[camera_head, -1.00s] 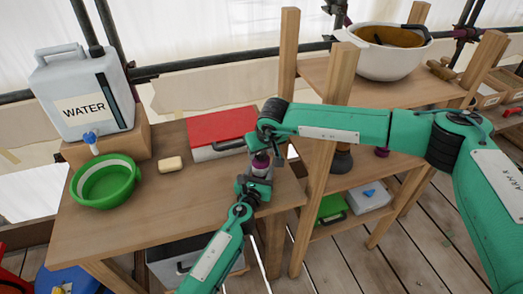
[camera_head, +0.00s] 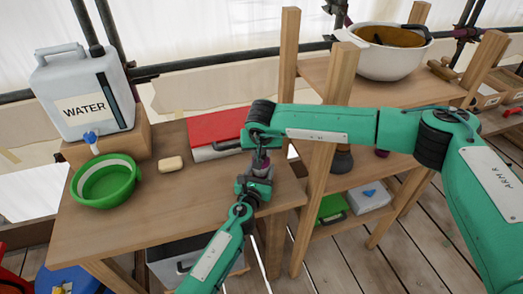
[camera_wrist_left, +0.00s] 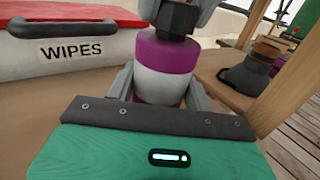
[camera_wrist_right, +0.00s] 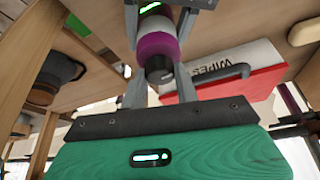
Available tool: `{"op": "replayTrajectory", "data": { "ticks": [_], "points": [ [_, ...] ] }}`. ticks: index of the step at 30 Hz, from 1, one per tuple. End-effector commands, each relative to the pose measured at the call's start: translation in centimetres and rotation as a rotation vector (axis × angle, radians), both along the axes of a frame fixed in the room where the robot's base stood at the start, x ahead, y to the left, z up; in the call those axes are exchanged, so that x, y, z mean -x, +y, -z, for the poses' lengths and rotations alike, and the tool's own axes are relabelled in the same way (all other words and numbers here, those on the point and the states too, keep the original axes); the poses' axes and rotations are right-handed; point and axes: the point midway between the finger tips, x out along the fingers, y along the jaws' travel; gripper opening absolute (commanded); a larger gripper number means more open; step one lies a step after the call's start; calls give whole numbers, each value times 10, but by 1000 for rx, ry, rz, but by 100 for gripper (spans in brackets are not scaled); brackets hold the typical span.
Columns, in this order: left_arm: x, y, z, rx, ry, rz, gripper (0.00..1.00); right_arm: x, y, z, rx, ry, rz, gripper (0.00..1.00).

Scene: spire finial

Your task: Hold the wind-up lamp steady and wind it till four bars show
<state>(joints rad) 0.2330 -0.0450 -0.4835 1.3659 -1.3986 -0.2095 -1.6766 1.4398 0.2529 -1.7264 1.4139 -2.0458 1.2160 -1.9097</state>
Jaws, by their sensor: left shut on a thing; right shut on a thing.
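The wind-up lamp (camera_wrist_left: 163,84), a short cylinder banded purple and white, stands upright on the wooden table in the left wrist view. It is mostly hidden by my grippers in the head view. My left gripper (camera_wrist_left: 160,95) is shut around its body from the side. My right gripper (camera_wrist_right: 158,78) is shut on the dark knob (camera_wrist_right: 159,72) at the lamp's top, pointing down from above. In the right wrist view a small green glow (camera_wrist_right: 150,8) shows near the lamp's far end; I cannot count any bars in it.
The wipes box (camera_wrist_left: 72,45) with a red lid stands close behind the lamp. A soap bar (camera_head: 171,164), a green basin (camera_head: 106,181) and a water container (camera_head: 84,95) are farther left. A wooden shelf post (camera_head: 327,150) rises close to the right. The table's front is clear.

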Motion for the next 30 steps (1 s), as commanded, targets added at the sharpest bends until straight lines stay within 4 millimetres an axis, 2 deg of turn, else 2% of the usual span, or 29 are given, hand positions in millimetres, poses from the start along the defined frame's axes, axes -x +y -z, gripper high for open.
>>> {"op": "replayTrajectory", "data": {
  "ticks": [30],
  "points": [
    [0,0,1,-1,2,0,25,-3,6,-1,2,-2,939,8]
  ]
}}
